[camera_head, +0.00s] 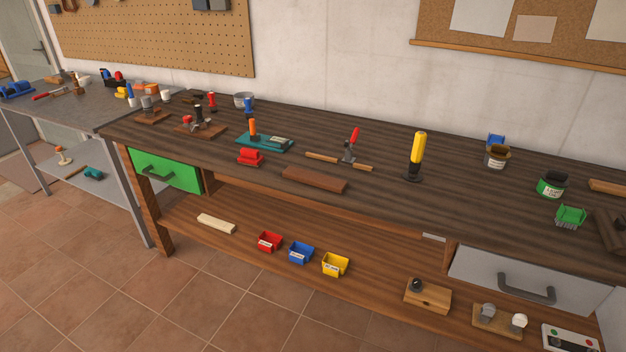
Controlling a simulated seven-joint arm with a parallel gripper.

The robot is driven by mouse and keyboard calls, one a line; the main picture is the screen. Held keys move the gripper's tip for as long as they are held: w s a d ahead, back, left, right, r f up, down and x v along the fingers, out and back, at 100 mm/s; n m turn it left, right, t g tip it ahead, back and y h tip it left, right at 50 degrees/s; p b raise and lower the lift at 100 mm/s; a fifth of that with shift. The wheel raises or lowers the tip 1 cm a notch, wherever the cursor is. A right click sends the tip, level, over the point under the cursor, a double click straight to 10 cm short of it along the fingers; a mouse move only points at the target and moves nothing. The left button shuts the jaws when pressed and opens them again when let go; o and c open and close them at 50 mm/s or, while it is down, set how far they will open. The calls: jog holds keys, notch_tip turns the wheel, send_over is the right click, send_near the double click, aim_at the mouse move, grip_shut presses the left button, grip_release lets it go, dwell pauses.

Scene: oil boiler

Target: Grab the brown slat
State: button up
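My gripper is not in view.
A yellow-handled tool (417,152) stands upright to the right. A red block (250,157) lies to the left. The shelf below holds a pale slat (216,223) and small bins (301,254).

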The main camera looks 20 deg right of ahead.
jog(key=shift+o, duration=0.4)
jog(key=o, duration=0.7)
